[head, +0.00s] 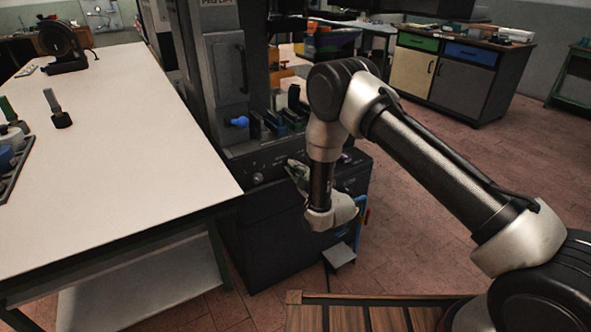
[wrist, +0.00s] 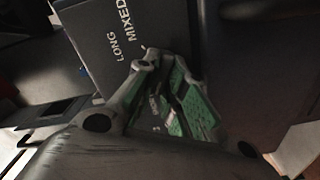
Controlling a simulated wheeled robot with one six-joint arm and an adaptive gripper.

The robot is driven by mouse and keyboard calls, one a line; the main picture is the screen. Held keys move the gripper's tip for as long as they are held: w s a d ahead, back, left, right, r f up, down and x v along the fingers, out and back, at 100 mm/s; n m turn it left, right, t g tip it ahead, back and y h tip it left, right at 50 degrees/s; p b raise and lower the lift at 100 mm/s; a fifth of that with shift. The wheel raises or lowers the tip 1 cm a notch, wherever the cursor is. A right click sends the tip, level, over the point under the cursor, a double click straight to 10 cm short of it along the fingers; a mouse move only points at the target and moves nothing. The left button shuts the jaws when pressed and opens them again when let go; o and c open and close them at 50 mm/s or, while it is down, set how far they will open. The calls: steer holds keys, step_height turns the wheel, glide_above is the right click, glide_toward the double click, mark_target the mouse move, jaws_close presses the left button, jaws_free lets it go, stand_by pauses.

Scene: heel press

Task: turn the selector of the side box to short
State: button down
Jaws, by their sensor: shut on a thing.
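The side box (wrist: 90,45) fills the upper middle of the wrist view as a dark grey face with the white words LONG and MIXED, tilted in the picture. My gripper (wrist: 165,62) is at this face with its green-padded fingers closed together just beside the words. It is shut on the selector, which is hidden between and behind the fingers. I cannot read which way the selector points, and the word SHORT is not legible. In the head view my gripper (head: 296,173) is at the front of the dark machine, partly behind my wrist.
The dark machine (head: 205,80) stands right of a white-topped table (head: 120,150). A blue knob (head: 238,122) and several upright blocks are on its ledge. A wooden slatted platform (head: 350,316) lies low in front. Open tiled floor is at the right.

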steer(key=c, duration=1.5)
jaws_free()
steer(key=v, duration=1.2)
